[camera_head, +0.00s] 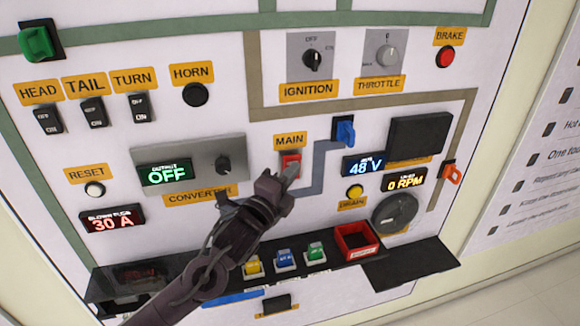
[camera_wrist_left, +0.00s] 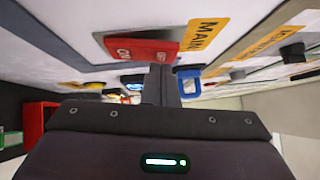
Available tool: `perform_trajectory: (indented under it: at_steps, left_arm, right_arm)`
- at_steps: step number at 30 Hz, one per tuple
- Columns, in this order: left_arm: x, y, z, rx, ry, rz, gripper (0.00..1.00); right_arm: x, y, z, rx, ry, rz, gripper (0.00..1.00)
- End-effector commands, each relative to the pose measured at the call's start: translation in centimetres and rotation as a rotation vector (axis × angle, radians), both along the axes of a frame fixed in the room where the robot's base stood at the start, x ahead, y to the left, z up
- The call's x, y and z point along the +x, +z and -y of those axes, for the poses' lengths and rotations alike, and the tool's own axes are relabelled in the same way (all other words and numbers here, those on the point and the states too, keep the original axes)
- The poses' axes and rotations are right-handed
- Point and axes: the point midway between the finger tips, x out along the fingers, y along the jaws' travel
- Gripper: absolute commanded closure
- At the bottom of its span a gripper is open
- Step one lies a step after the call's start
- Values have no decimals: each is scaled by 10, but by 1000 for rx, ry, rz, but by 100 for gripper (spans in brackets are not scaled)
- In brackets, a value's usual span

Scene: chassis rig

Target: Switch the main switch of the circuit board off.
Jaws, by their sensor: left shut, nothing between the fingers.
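The main switch (camera_head: 290,160) is a red rocker under an orange MAIN label (camera_head: 290,140) on the upright white board. It also shows as a red rocker (camera_wrist_left: 140,50) at the top of the left wrist view, with white lettering. My left gripper (camera_head: 291,171) is shut and empty, its tips at the lower edge of the switch and covering part of it. In the left wrist view the closed fingers (camera_wrist_left: 162,82) end close to the rocker; I cannot tell whether they touch it. The voltage display (camera_head: 364,165) reads 48 V. My right gripper is not in view.
A blue lever (camera_head: 344,132) stands out right of the switch, and a converter panel (camera_head: 190,167) reading OFF lies left. Below, a black ledge (camera_head: 405,264) juts out with a red bin (camera_head: 355,241) and several coloured fuses (camera_head: 285,260). A yellow drain button (camera_head: 354,192) is nearby.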

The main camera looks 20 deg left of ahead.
Motion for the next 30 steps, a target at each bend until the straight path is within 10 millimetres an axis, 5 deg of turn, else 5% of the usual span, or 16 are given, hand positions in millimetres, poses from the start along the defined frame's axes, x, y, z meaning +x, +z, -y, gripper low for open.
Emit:
perform_trajectory:
  at_steps: [12,18,30]
  left_arm:
    - [3,1,-2,-2,0,-2,100]
    - [8,12,-6,-45,-1,-68,100]
    - [9,5,-7,-45,-2,-67,100]
  right_arm:
    - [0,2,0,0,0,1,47]
    - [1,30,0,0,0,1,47]
    - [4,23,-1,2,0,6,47]
